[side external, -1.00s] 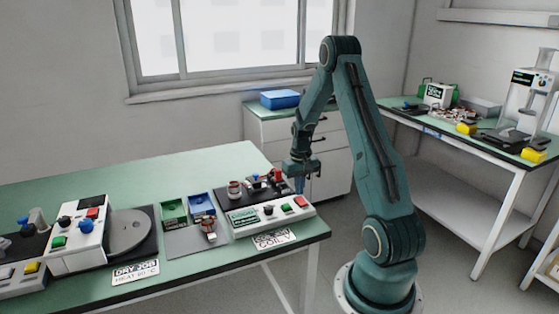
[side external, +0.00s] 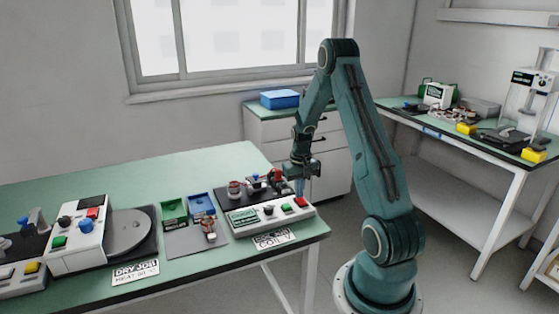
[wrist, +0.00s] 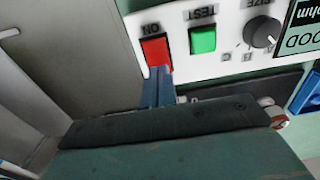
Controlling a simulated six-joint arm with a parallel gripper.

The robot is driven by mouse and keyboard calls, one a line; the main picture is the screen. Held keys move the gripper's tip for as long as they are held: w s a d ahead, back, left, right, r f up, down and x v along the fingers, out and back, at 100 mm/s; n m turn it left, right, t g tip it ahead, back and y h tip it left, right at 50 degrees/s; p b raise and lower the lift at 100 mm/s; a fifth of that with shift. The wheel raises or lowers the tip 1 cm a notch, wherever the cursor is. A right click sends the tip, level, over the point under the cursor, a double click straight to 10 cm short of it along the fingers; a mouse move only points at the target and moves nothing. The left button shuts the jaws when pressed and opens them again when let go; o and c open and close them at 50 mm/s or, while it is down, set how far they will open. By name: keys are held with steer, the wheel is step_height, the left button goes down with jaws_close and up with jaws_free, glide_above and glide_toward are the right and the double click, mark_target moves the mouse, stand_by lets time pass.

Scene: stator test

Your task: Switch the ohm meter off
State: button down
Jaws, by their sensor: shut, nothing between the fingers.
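The ohm meter (side external: 270,219) is a white console at the right end of the near green bench, with a dial, a green button and a red switch on its sloped front. In the wrist view its red switch (wrist: 157,52), marked ON, is close ahead, beside the green TEST button (wrist: 203,40) and the dark dial (wrist: 262,32). My gripper (wrist: 160,72) is shut and empty. Its blue fingertips overlap the lower edge of the red switch in the wrist view; whether they touch it I cannot tell. In the side view my gripper (side external: 300,192) is just above the switch end.
Small parts stand behind the console. Green and blue bins (side external: 202,205) and a grey plate lie to its left, then a turntable (side external: 128,232) and a white control box (side external: 80,236). The bench's right edge is close to my gripper.

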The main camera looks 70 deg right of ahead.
steer(key=shift+f, duration=0.25)
steer(key=shift+r, duration=0.1)
stand_by(0.3)
steer(key=shift+r, duration=3.4)
